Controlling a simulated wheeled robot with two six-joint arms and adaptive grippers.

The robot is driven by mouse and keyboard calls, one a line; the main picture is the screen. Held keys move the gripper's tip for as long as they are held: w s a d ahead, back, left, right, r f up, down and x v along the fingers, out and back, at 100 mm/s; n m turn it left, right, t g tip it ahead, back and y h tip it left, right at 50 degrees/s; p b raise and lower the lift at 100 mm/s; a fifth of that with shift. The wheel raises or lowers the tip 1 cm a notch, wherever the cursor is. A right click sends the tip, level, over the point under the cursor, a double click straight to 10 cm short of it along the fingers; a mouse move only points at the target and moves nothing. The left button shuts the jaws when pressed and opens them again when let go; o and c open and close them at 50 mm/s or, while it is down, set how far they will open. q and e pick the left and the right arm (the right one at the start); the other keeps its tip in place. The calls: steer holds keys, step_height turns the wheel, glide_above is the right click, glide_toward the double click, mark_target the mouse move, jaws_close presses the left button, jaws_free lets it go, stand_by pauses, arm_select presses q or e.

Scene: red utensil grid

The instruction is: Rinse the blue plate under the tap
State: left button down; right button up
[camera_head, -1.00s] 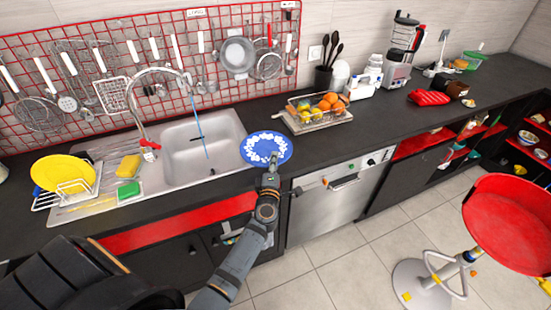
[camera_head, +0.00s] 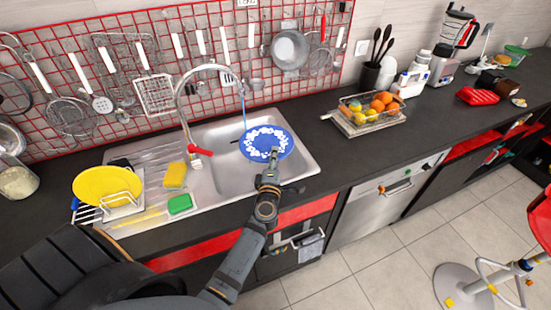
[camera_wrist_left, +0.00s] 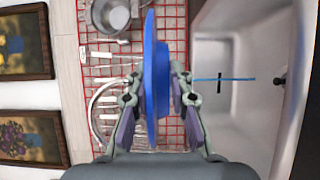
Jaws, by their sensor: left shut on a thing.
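The blue plate (camera_head: 267,143) with a white pattern is held over the right part of the sink basin (camera_head: 225,183). My left gripper (camera_head: 271,163) is shut on its near edge. The left wrist view shows the plate (camera_wrist_left: 157,75) edge-on between the fingers (camera_wrist_left: 158,98). The curved metal tap (camera_head: 185,92) with a red lever (camera_head: 200,150) stands behind the basin. A thin blue water stream (camera_head: 243,105) falls from it close to the plate's upper left edge. I cannot tell whether water touches the plate. My right gripper is out of view.
A yellow sponge (camera_head: 175,175) and green sponge (camera_head: 180,204) lie left of the basin. A yellow plate (camera_head: 106,184) stands in a rack. A fruit tray (camera_head: 365,128) is to the right. Utensils hang on the red grid (camera_head: 60,140) behind.

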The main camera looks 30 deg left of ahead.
mark_target(268, 150)
arm_select(q)
steer(key=w+a, duration=0.1)
steer(key=a, duration=0.1)
steer(key=w+a+f+b, duration=0.1)
steer(key=a, duration=0.1)
steer(key=shift+w, duration=0.3)
steer(key=shift+w+a, duration=0.2)
steer(key=shift+w, duration=0.05)
steer(key=shift+w+a+f+b, duration=0.3)
steer(key=shift+w+a, duration=0.45)
steer(key=shift+a, duration=0.3)
steer(key=shift+w+a+f+b, duration=0.2)
steer(key=shift+w+a+b, duration=0.2)
steer(key=shift+w+a, duration=0.5)
steer(key=shift+w+a+f+b, duration=0.3)
steer(key=shift+w+a, duration=0.25)
steer(key=shift+a, duration=0.65)
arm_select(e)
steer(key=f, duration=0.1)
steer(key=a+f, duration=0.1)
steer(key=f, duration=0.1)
arm_select(q)
steer(key=shift+w+d, duration=0.1)
steer(key=shift+w, duration=0.05)
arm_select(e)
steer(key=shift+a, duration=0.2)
arm_select(q)
steer(key=shift+w+d, duration=0.25)
steer(key=shift+w, duration=0.15)
